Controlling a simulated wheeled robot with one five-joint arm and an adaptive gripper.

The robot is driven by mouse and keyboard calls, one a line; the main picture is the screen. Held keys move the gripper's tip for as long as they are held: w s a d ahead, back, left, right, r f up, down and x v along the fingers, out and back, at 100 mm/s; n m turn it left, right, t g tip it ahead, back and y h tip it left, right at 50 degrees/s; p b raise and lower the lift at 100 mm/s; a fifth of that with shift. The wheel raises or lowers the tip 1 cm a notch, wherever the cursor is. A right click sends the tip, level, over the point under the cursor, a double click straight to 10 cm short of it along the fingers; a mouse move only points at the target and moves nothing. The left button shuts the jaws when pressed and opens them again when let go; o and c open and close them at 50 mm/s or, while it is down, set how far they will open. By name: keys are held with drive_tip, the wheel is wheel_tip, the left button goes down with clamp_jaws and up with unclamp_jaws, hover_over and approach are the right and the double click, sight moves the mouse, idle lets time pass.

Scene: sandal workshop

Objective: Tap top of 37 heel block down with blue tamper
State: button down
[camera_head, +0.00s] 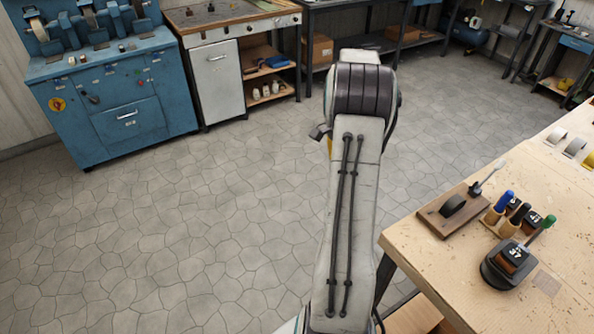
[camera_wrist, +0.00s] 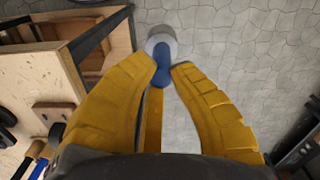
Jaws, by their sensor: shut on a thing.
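In the wrist view my gripper (camera_wrist: 165,70) has its yellow fingers closed on the blue handle of the tamper (camera_wrist: 162,74). Its round grey head shows beyond the fingertips, above bare floor. In the head view my arm hides the gripper and tamper. A dark heel block with a white number sits on a brown piece (camera_head: 513,256) in a round black holder (camera_head: 493,281) near the bench's front edge. More numbered dark blocks (camera_head: 532,218) stand behind it. The numbers are too small to read surely, so I cannot tell which is 37. My gripper is left of the bench, apart from the blocks.
The wooden workbench (camera_head: 440,262) is at right. On it are a wooden board (camera_head: 436,222) with a black piece, and blue-, black- and green-handled tools (camera_head: 505,200). Tape rolls (camera_head: 574,147) lie farther back. A blue machine cabinet (camera_head: 115,105) stands far left. The floor between is clear.

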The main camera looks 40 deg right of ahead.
drive_tip(key=s+d+r+m+p, duration=0.1)
drive_tip(key=s+d+r+m, duration=0.25)
drive_tip(key=s, duration=0.35)
drive_tip(key=s+d+r+m, duration=0.3)
drive_tip(key=s+d, duration=0.1)
drive_tip(key=s, duration=0.3)
drive_tip(key=s+d+r+m+p, duration=0.1)
drive_tip(key=s+d+r+m, duration=0.25)
drive_tip(key=s, duration=0.35)
drive_tip(key=s+a+r+m+p, duration=0.1)
drive_tip(key=s+r+m, duration=0.35)
drive_tip(key=s, duration=0.75)
drive_tip(key=s+a+r+m+p, duration=0.1)
drive_tip(key=s+r+m, duration=0.35)
drive_tip(key=s, duration=0.75)
wheel_tip(320, 180, down, 6)
drive_tip(key=m+b, duration=0.1)
drive_tip(key=b, duration=0.3)
drive_tip(key=shift+f, duration=0.15)
